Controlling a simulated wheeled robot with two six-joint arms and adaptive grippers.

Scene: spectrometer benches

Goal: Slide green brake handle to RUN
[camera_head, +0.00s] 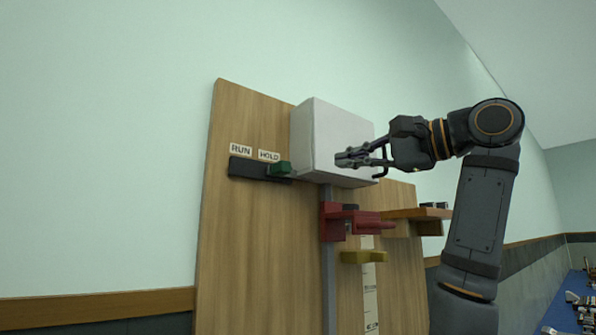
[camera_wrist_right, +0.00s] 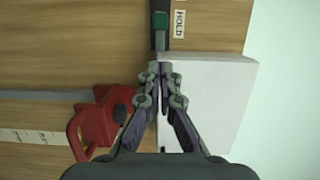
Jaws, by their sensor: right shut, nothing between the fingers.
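The green brake handle (camera_head: 279,168) sits at the right end of a dark horizontal track (camera_head: 247,168), under the HOLD label (camera_head: 269,156). The RUN label (camera_head: 241,149) is above the left part of the track. In the right wrist view the green handle (camera_wrist_right: 160,20) is at the top, beside the HOLD label (camera_wrist_right: 179,23). My right gripper (camera_head: 342,158) is shut and empty, in front of the white box, to the right of the handle and apart from it. In the right wrist view its fingertips (camera_wrist_right: 160,68) point toward the handle. My left gripper is not in view.
The white box (camera_head: 318,135) juts from the wooden board (camera_head: 265,250) just right of the handle. Below are a red carriage (camera_head: 333,222) on a grey vertical rail (camera_head: 327,285), a yellow pointer (camera_head: 360,257) and a wooden shelf (camera_head: 418,213). The board left of the track is clear.

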